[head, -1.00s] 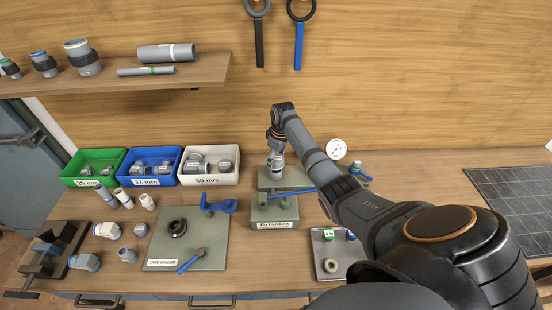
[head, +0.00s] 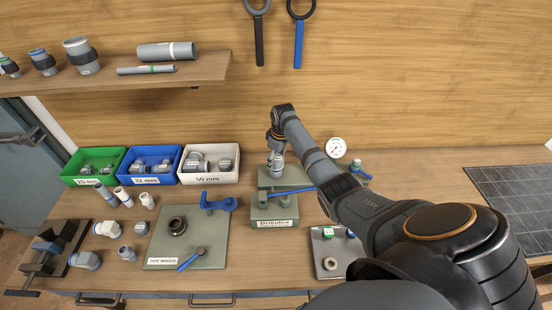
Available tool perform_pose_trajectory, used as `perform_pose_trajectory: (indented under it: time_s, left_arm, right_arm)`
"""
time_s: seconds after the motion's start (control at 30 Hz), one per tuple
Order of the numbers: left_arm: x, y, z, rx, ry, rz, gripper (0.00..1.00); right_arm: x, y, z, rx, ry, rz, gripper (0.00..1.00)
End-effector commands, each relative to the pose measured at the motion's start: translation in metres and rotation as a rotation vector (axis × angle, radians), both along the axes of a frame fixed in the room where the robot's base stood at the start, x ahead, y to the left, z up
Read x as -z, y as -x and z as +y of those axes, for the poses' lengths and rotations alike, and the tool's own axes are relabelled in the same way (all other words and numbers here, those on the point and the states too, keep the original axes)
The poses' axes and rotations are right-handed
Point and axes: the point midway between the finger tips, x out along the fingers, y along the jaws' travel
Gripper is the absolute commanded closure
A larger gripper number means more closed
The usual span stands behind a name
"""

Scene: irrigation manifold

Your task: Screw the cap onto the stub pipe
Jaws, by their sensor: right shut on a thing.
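My right gripper (head: 276,152) reaches over the bench from the right and points down above the grey-green stand (head: 274,224) at the middle. It is shut on a small grey piece (head: 277,168) just over the stand's top. The piece is small and partly covered by the fingers, so I cannot tell whether it is the cap, the stub pipe or both together. I cannot tell whether its lower end touches the stand. My left gripper is not in view.
A blue lever (head: 293,191) crosses the stand's front. A green plate (head: 217,255) with a black ring and blue handles lies to its left. Green (head: 93,181), blue (head: 150,180) and white (head: 209,178) bins stand behind loose fittings. A small tray (head: 318,270) is at right.

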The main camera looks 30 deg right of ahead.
Motion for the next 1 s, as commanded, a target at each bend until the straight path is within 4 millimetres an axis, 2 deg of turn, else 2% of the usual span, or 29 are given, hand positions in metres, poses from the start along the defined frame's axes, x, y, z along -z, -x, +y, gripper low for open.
perform_pose_trajectory:
  time_s: [0.6, 1.0]
  left_arm:
    - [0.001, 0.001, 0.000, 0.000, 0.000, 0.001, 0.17]
    - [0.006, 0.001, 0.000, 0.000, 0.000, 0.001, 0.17]
  right_arm:
    - [0.003, 0.000, 0.000, 0.000, 0.000, 0.000, 0.70]
    - [0.013, 0.000, 0.000, 0.000, 0.000, 0.000, 0.70]
